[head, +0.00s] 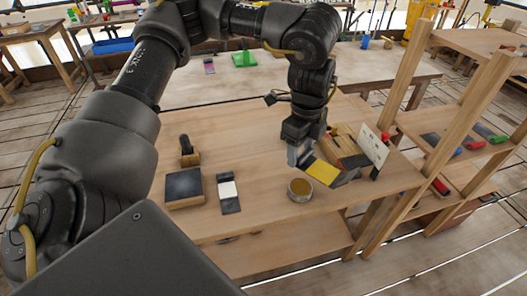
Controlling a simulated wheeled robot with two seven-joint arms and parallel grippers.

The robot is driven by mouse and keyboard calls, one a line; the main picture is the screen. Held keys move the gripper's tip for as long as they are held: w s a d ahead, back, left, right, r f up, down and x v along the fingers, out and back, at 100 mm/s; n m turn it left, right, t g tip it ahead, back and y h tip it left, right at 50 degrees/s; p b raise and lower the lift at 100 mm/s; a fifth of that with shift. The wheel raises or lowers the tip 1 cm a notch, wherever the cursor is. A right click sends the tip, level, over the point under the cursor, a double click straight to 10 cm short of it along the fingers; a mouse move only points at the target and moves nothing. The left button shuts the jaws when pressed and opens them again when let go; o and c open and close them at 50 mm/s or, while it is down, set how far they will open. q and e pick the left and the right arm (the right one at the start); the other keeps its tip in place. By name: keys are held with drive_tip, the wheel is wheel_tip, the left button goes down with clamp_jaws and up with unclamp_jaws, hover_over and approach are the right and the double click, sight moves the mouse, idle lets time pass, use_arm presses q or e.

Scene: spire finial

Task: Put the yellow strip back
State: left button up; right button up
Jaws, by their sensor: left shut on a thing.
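The yellow strip (323,172) has a yellow middle and dark ends. My left gripper (301,154) is shut on its left dark end, with the strip reaching out to the right, tilted, just in front of a wooden holder (346,146). I cannot tell whether the strip touches the holder or the table. A similar strip with a white middle (228,191) lies flat on the table to the left. My right gripper is not in view.
A round tin (300,189) stands close below the strip. A white card (374,149) stands upright at the holder's right. A dark square block (184,187) and a stamp-like handle (187,152) are at left. A wooden shelf (405,75) rises at right. The table's middle is clear.

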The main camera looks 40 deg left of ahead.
use_arm(q)
drive_tip(key=a+f+m+b, duration=0.3)
drive_tip(key=f+m, duration=0.7)
drive_tip(key=m, duration=1)
drive_tip(key=shift+a+b, duration=0.15)
drive_tip(key=shift+b, duration=0.5)
drive_tip(key=p, duration=0.1)
hover_over(275, 172)
drive_tip(key=f, duration=0.8)
drive_tip(key=shift+s+d+f, duration=0.2)
drive_tip(key=shift+s+d, duration=0.15)
drive_tip(key=shift+d, duration=0.05)
drive_tip(key=shift+w+a+f+p, duration=0.2)
drive_tip(key=shift+a+f, duration=0.05)
drive_tip(key=shift+f, duration=0.2)
drive_tip(key=shift+w+a+f+p, duration=0.15)
drive_tip(key=shift+a+f, duration=0.05)
drive_tip(key=shift+f, duration=0.2)
wheel_tip(275, 172, down, 3)
drive_tip(key=shift+r, duration=0.1)
